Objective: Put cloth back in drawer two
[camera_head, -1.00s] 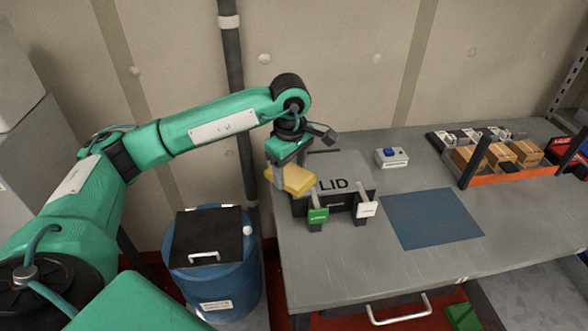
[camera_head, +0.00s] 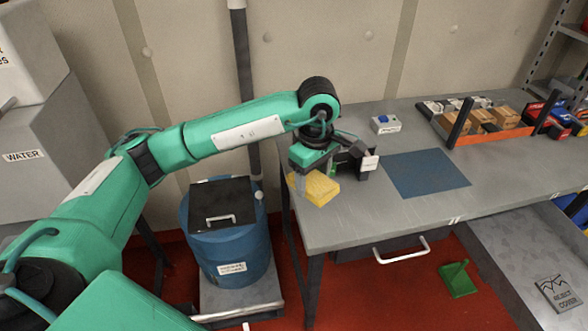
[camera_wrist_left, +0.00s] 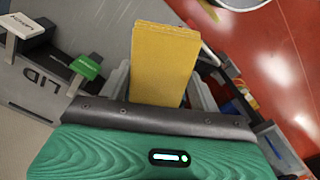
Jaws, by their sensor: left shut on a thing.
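The yellow cloth (camera_head: 318,188) is a folded block held in my left gripper (camera_head: 304,186), above the left front corner of the workbench. In the left wrist view the cloth (camera_wrist_left: 164,62) stands out between the fingers of the left gripper (camera_wrist_left: 162,88), which are shut on it. A drawer (camera_head: 385,247) with a pale handle (camera_head: 402,251) is under the bench top, to the right of the cloth. My right gripper is not in view.
A blue drum (camera_head: 228,243) with a black lid stands left of the bench. The lid box with green and white tabs (camera_head: 369,163) is right behind the gripper. A blue mat (camera_head: 428,172) lies on the bench. A green dustpan (camera_head: 457,279) is on the red floor.

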